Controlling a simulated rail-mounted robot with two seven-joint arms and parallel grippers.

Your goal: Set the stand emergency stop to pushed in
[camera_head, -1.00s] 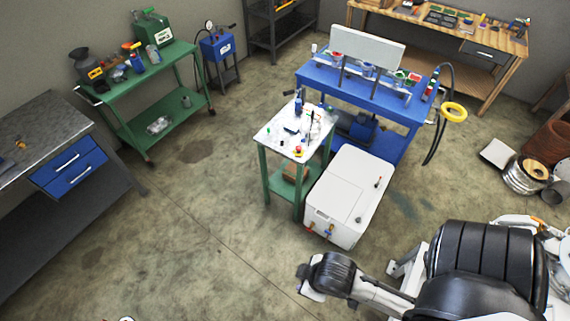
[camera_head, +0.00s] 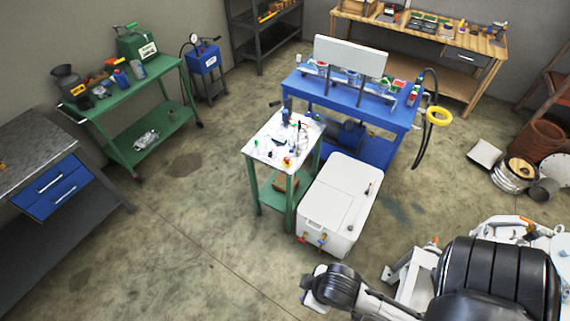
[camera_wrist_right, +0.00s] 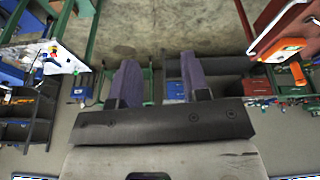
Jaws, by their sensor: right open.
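The small green stand (camera_head: 254,186) with a white top is in the middle of the head view. A red and yellow button (camera_head: 288,161), which looks like the emergency stop, sits at the near edge of its top. It is too small to tell whether it is pushed in. In the right wrist view my right gripper (camera_wrist_right: 160,75) is open and empty, with its two dark fingers apart. A white top with small items (camera_wrist_right: 65,60), which looks like the stand's, shows at the left there, well away from the fingers. My left gripper is not in view.
A white box (camera_head: 340,200) stands right of the stand, with a blue bench (camera_head: 385,112) behind. A green cart (camera_head: 150,90) and a grey workbench (camera_head: 30,165) are at the left. The floor in front of the stand is clear. My arm fills the lower right.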

